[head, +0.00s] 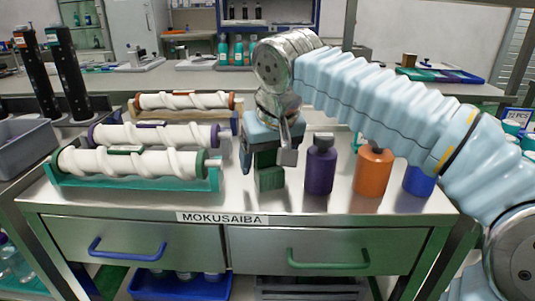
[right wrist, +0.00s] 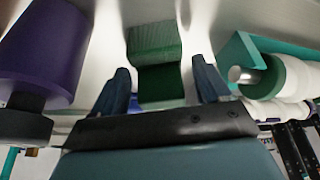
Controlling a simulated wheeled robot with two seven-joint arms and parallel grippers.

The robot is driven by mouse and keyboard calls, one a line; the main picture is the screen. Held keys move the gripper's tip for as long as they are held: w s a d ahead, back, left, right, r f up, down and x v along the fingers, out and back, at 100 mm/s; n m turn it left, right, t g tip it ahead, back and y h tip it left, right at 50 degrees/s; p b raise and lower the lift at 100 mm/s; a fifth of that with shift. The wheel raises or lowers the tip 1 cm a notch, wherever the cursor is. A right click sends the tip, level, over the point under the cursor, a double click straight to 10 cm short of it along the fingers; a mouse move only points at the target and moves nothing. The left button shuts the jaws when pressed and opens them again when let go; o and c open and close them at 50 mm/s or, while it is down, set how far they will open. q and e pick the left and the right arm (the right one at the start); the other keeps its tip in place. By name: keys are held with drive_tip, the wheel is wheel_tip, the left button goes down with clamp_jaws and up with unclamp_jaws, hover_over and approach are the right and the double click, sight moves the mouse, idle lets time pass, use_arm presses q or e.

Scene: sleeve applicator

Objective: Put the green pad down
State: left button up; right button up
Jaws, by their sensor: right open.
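The green pad (head: 270,180) is a small block on the steel tabletop, below my right gripper (head: 267,161) in the head view. In the right wrist view the pad (right wrist: 155,42) lies between and beyond the two dark fingertips, with a lighter ribbed part and a darker green part. My right gripper (right wrist: 163,84) is open, pointing down, with a gap visible on each side of the pad. Part of the pad's top is hidden by the gripper in the head view. My left gripper is not in view.
Purple (head: 320,168), orange (head: 372,172) and blue (head: 418,181) bottles stand to the right. White spiral rollers on a teal holder (head: 135,180), a purple one and an orange-ended one lie left. The tabletop's front strip (head: 240,203) is clear.

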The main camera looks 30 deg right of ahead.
drive_tip(key=shift+r, duration=0.3)
drive_tip(key=p+v, duration=0.1)
drive_tip(key=v, duration=1)
drive_tip(key=shift+s+r, duration=0.25)
drive_tip(key=shift+r, duration=0.05)
